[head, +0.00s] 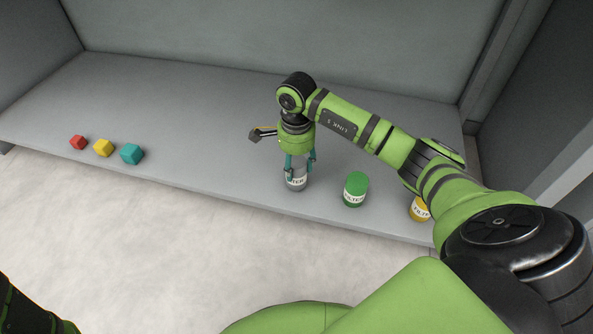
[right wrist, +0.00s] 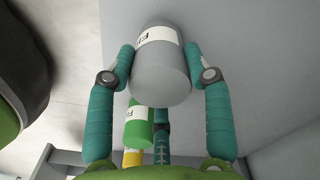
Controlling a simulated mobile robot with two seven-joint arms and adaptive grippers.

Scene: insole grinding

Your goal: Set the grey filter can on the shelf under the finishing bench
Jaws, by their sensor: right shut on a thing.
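The grey filter can (head: 297,182) has a white label and stands upright at the front part of the grey shelf (head: 215,150). My right gripper (head: 300,165) comes down from above with its teal fingers around the can. In the right wrist view the grey can (right wrist: 162,75) sits between the two fingers (right wrist: 162,68), which press on both its sides. I cannot tell whether the can's base touches the shelf. My left gripper is not in view; only a dark piece of my own body shows at the lower left.
A green filter can (head: 355,190) stands to the right of the grey can, and a yellow one (head: 419,208) further right, partly behind my arm. A red block (head: 78,142), a yellow block (head: 104,148) and a teal block (head: 131,154) lie at the left. The shelf between is clear.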

